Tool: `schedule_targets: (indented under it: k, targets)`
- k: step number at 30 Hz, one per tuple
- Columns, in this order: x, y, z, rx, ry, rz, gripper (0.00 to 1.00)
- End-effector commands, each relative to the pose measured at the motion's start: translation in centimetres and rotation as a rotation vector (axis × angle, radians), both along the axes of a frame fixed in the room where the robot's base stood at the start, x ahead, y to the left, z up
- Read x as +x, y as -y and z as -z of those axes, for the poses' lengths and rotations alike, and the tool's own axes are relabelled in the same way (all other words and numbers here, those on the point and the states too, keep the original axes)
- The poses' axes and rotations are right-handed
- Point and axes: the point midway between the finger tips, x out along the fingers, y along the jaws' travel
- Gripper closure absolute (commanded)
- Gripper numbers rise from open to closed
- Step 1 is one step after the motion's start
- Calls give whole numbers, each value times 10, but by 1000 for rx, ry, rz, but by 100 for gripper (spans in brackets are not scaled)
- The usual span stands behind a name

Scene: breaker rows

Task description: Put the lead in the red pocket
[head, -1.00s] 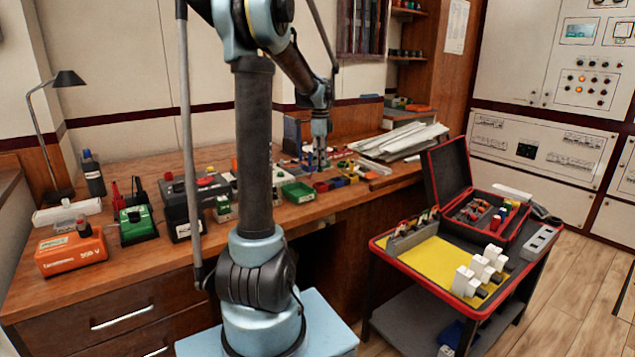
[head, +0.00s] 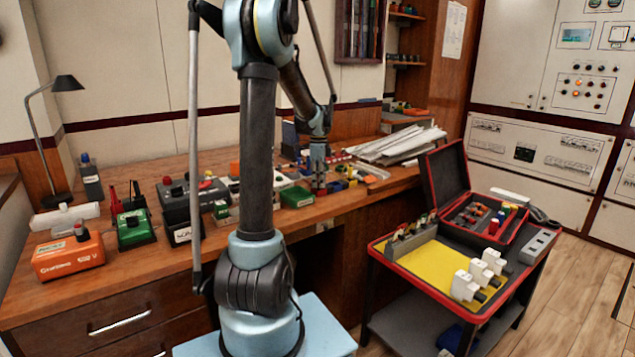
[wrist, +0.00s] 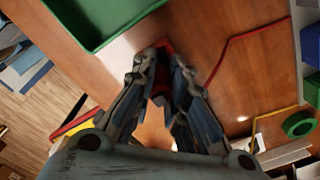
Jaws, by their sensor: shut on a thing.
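My gripper (wrist: 160,92) is shut on a red piece with a dark end, which I take for the lead (wrist: 164,62). The piece sits between the fingertips, close over the wooden bench top. A thin red cord (wrist: 245,37) lies on the bench to the right in the wrist view; I cannot tell whether it joins the held piece. In the head view my gripper (head: 319,188) is low at the bench's front part, among small coloured bins. I cannot make out for sure which of the red things is the red pocket.
A green tray (wrist: 72,20) lies close at the upper left in the wrist view, and a green ring (wrist: 298,124) at the right. A blue bin (head: 338,185) is beside my gripper. A cart with a yellow mat (head: 425,265) and an open case (head: 447,178) stands to the right.

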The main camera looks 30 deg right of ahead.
Motion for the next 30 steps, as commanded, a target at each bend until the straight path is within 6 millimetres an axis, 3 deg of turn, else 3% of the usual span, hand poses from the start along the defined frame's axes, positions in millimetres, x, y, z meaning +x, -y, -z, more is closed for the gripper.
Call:
schedule_targets:
  k: [1,3,17,30]
  targets:
    - [0,0,1,0,0,0,82]
    - [0,0,1,0,0,0,67]
    - [1,-1,-7,0,0,-1,67]
    - [1,-2,-81,0,0,-2,67]
